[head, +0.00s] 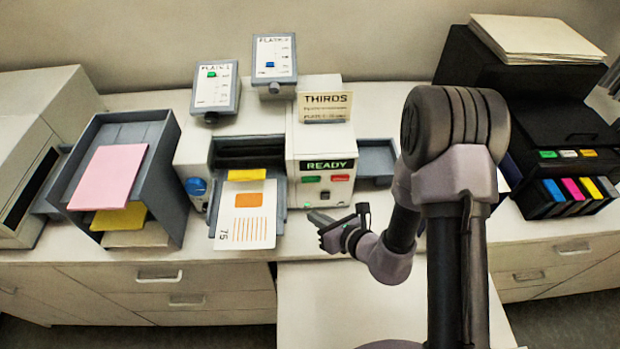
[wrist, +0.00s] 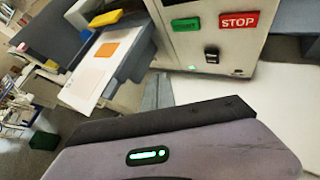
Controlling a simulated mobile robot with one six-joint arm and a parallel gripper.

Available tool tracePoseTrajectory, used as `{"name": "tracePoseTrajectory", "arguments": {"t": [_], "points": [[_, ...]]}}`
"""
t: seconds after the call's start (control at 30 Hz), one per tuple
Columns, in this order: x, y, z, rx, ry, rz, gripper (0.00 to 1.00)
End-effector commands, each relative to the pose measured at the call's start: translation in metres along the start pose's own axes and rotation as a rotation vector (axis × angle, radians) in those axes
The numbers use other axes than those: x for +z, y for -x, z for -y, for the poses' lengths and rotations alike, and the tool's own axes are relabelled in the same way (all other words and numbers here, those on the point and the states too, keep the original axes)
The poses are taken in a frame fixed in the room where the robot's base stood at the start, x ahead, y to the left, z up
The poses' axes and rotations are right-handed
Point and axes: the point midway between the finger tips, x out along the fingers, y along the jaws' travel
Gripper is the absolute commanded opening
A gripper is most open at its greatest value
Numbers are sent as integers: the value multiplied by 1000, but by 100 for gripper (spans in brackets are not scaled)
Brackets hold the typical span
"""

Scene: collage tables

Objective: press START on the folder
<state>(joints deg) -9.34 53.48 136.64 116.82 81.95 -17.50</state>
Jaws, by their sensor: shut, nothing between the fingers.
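The folder (head: 318,148) is a pale machine at the middle of the counter, with a lit READY display (head: 327,165). Below the display are a green button (head: 311,179), its lettering too small to read, and a red button (head: 340,178). In the wrist view the green button (wrist: 185,24) sits left of the red STOP button (wrist: 239,20), with a black switch below. A white sheet with an orange print (head: 246,213) lies on its front tray. My gripper (head: 316,217) is shut and empty, in front of and below the buttons, apart from the panel.
A grey tray rack (head: 170,190) with pink and yellow paper stands left. Two grey control boxes (head: 215,88) (head: 274,58) and a THIRDS card (head: 324,106) are behind. A black printer (head: 560,130) with coloured cartridges is right. Open space lies before the button panel.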

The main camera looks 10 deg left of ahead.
Motion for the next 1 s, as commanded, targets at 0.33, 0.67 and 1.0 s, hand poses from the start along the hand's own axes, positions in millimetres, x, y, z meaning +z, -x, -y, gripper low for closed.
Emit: {"name": "tracePoseTrajectory", "arguments": {"t": [0.33, 0.67, 1.0], "points": [[27, -33, 24, 0, 2, 0, 0], [41, -56, 41, 0, 1, 0, 0], [43, -58, 42, 0, 1, -1, 0]]}}
